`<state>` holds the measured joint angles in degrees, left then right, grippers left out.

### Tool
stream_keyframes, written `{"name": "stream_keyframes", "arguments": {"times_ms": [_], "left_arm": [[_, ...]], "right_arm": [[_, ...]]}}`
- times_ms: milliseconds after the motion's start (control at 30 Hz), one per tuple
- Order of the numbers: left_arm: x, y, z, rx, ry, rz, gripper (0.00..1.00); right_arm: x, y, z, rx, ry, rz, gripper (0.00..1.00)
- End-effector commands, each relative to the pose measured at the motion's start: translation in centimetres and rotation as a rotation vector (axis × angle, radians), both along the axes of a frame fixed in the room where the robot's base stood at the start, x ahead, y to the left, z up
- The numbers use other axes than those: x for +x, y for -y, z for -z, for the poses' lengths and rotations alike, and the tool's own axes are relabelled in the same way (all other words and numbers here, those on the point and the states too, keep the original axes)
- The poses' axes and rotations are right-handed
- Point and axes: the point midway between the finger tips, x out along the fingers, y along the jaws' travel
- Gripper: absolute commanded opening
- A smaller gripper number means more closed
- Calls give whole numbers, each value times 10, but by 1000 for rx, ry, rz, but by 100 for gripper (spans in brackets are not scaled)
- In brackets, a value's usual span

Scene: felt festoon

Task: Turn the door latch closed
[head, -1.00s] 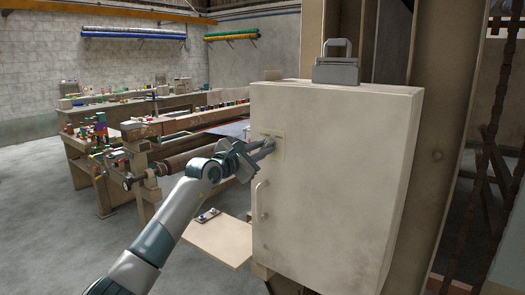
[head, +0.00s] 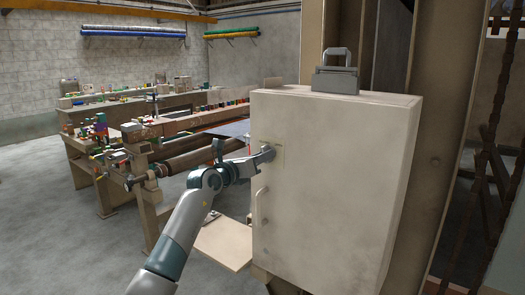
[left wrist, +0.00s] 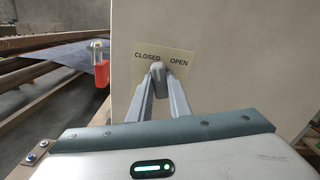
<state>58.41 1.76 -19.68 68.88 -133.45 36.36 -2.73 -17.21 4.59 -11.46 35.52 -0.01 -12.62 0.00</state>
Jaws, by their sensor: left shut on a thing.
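The pale cabinet door (head: 320,205) is shut and faces me, with a vertical handle (head: 262,204) at its left edge. The door latch is a small grey knob, seen in the left wrist view (left wrist: 157,69) in front of a cream label plate (left wrist: 183,57) marked CLOSED on the left and OPEN on the right. My left gripper (head: 267,153) is at the latch near the door's upper left. Its fingers are shut on the latch, one on each side. In the head view the gripper mostly hides the latch, so its exact angle is unclear. My right gripper is out of view.
A grey metal item with a handle (head: 336,80) stands on the cabinet top. A steel column (head: 449,150) rises to the right. A low wooden board (head: 225,243) lies left of the cabinet's base. Cluttered workbenches (head: 175,160) stand behind on the left.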

Motion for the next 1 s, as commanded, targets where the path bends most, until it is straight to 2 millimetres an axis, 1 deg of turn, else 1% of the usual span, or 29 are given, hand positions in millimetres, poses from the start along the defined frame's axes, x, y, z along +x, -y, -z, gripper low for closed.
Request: {"name": "stream_keyframes", "arguments": {"times_ms": [33,200,400,500,700,1000], "left_arm": [[0,0,-5,-37,-29,0,0],[0,0,-6,-163,-120,-1,0],[0,0,-5,-283,-208,0,0],[0,0,-3,-328,-241,0,0],[0,0,-2,-379,-276,-1,0],[0,-1,0,-395,-286,0,0]], "right_arm": [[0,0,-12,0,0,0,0],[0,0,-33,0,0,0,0],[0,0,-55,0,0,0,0],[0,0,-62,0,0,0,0],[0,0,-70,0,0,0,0],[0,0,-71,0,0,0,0]]}}
